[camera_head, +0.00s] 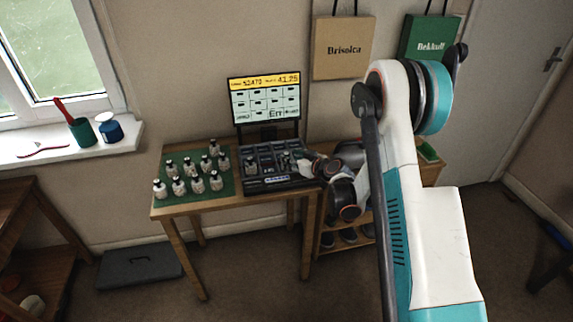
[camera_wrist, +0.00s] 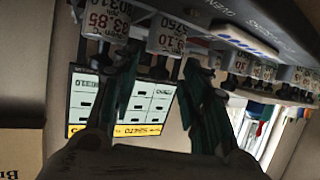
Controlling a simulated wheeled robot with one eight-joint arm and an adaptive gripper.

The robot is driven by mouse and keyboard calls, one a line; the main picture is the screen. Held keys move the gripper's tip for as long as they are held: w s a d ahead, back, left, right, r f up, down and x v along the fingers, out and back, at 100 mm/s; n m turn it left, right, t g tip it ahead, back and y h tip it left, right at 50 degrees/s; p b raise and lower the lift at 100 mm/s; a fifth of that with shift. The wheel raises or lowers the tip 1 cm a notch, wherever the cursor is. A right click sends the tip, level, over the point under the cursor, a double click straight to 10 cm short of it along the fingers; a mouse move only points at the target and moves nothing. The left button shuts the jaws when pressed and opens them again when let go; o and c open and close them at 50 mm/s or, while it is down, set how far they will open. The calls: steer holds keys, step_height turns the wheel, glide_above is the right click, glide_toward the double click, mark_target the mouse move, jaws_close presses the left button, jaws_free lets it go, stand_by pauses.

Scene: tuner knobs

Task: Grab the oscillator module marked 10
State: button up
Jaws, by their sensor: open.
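Several small oscillator modules with pale labels (camera_head: 198,184) stand on a green mat on the table in the head view. A few more modules (camera_head: 251,165) sit in a dark compartment tray (camera_head: 262,186) to their right. No module can be surely read as marked 10. My gripper (camera_head: 311,165) is over the right part of the tray. In the wrist view, which is turned over, my gripper (camera_wrist: 163,62) is open. A labelled module (camera_wrist: 166,35) shows beyond and between the fingertips; another label (camera_wrist: 108,20) is near the left finger. Contact cannot be told.
A lit screen (camera_head: 265,101) stands behind the tray and also shows in the wrist view (camera_wrist: 120,103). The wooden table's (camera_head: 190,207) front edge is close below. A shelf (camera_head: 345,228) stands at the right. My arm hides part of that side.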

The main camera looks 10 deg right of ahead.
steer(key=b+x, duration=0.1)
steer(key=x, duration=0.3)
steer(key=shift+w+a+f+b, duration=0.15)
steer(key=shift+b, duration=0.25)
steer(key=c, duration=0.8)
steer(key=shift+o, duration=0.2)
